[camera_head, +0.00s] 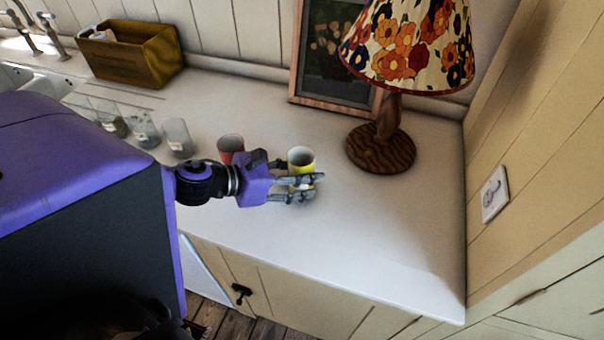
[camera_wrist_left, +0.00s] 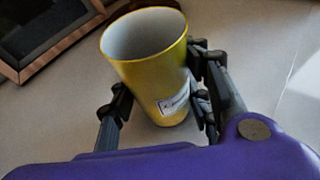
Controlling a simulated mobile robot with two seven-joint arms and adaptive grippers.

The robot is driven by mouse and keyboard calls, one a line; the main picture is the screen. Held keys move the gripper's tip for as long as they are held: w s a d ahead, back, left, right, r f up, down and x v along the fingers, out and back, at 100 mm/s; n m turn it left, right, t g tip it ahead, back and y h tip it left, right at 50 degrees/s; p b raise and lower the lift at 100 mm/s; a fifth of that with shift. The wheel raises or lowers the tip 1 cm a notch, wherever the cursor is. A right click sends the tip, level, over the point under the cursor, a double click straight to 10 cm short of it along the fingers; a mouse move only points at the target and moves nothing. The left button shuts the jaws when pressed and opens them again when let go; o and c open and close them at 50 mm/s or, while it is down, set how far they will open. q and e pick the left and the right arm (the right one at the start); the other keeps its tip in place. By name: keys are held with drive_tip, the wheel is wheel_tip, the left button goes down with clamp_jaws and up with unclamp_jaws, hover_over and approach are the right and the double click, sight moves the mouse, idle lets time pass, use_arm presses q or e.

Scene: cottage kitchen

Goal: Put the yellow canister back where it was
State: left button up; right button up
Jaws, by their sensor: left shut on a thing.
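The yellow canister (camera_head: 302,158) stands upright, open at the top, at the white counter to the left of the lamp. My left gripper (camera_head: 303,187) is shut on it, with fingers on either side. In the left wrist view the canister (camera_wrist_left: 150,65) shows a pale inside and a white label low on its side, between the fingers of my left gripper (camera_wrist_left: 160,105). I cannot tell whether its base touches the counter. A red canister (camera_head: 230,146) stands just left, partly hidden by my gripper. My right gripper is not in view.
A flowered lamp (camera_head: 383,135) stands to the right, with a framed picture (camera_head: 330,60) behind. Several clear glass jars (camera_head: 178,138) stand at the left, and a wooden box (camera_head: 130,52) is farther back. The counter (camera_head: 400,230) is clear at the front right.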

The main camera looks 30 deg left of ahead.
use_arm(q)
drive_tip(key=shift+f, duration=0.2)
drive_tip(key=o, duration=1.3)
